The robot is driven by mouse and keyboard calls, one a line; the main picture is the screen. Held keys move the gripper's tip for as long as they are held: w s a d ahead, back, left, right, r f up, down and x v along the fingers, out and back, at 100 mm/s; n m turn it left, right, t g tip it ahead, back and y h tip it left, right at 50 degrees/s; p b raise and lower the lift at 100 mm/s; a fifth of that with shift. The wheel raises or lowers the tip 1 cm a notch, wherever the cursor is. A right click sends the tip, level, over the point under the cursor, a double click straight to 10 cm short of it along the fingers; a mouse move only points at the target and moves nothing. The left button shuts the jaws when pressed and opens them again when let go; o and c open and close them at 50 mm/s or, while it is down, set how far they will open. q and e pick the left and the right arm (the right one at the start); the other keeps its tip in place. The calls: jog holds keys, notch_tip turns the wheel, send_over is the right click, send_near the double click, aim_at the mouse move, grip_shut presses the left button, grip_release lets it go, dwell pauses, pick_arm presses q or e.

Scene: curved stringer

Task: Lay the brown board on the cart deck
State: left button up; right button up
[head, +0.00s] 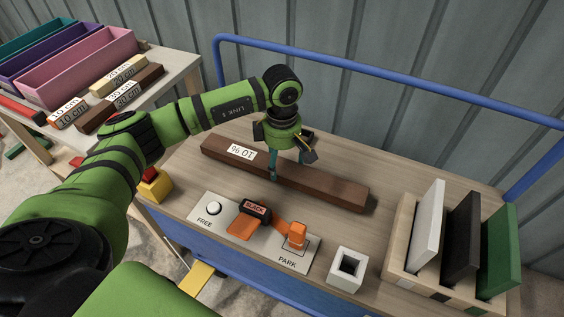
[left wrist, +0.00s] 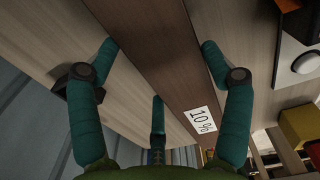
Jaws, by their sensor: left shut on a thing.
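The brown board (head: 330,190) is long and dark, with a white label reading 10 % near its left end. In the head view it lies lengthwise over the wooden cart deck (head: 395,175); I cannot tell whether its underside touches the deck. My left gripper (head: 287,168) points down over the board's middle and is shut on it. In the left wrist view the teal fingers (left wrist: 160,46) stand on both sides of the board (left wrist: 160,60). The fingertips are partly hidden by the board in the head view. My right gripper is not in view.
A panel with a FREE button, a BLACK tag and an orange PARK lever (head: 297,236) sits at the front. A white square socket (head: 347,267) and a rack (head: 400,235) of white, black and green boards stand right. A blue rail (head: 380,82) runs behind.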

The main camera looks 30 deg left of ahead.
aim_at(282, 163)
pick_arm(q)
jog(key=shift+f, duration=0.6)
jog(key=shift+f, duration=0.15)
jog(key=o, duration=1.6)
notch_tip(282, 163, up, 12)
jog(key=shift+r+p, duration=0.15)
jog(key=shift+p, duration=0.2)
